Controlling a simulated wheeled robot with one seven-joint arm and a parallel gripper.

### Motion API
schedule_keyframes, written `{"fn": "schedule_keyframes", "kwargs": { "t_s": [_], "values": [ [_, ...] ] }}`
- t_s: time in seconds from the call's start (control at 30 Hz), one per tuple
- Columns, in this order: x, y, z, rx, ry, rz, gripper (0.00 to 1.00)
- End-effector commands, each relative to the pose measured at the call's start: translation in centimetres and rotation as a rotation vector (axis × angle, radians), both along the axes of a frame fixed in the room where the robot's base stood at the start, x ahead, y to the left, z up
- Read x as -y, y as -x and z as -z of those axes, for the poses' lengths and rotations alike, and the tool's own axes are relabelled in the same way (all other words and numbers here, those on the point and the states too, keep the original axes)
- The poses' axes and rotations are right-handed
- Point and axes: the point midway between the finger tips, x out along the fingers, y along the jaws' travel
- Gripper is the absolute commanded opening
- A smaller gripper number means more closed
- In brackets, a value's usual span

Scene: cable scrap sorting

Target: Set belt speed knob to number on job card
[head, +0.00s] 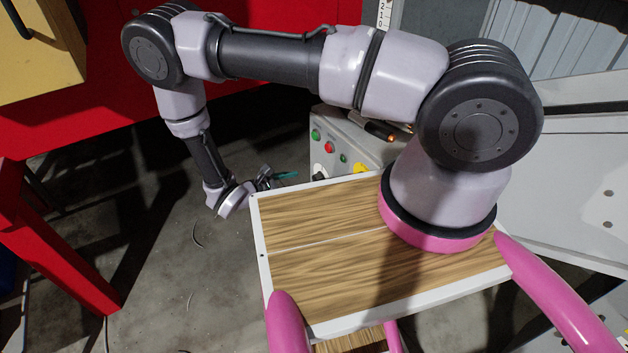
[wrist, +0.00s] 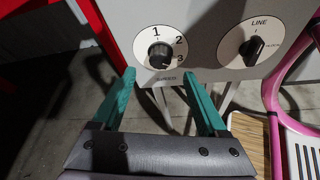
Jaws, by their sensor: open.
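In the wrist view, a black knob (wrist: 160,55) sits on a round white dial marked 1, 2 and 3 on a grey panel. In the head view my gripper (head: 280,178) is small, beside the control box (head: 345,150). I cannot make out a job card in either view.
A second black knob (wrist: 253,50) on a dial labelled LINE sits to the right. The control box carries a green button (head: 315,134) and a red button (head: 328,147). A wood-topped surface (head: 320,235) stands in front, and a red frame (head: 60,250) at left.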

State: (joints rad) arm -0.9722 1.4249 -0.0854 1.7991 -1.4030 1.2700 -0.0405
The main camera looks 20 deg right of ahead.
Motion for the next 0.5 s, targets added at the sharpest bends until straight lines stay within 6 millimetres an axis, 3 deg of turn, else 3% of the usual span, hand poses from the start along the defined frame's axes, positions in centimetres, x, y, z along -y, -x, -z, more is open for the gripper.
{"fn": "schedule_keyframes", "kwargs": {
  "t_s": [0.23,0.5],
  "values": [
    [4.1,-1.8,1.8,-0.002,0.001,0.003,0.76],
    [6.2,-2.7,2.7,0.000,-0.002,0.002,0.76]
  ]
}}
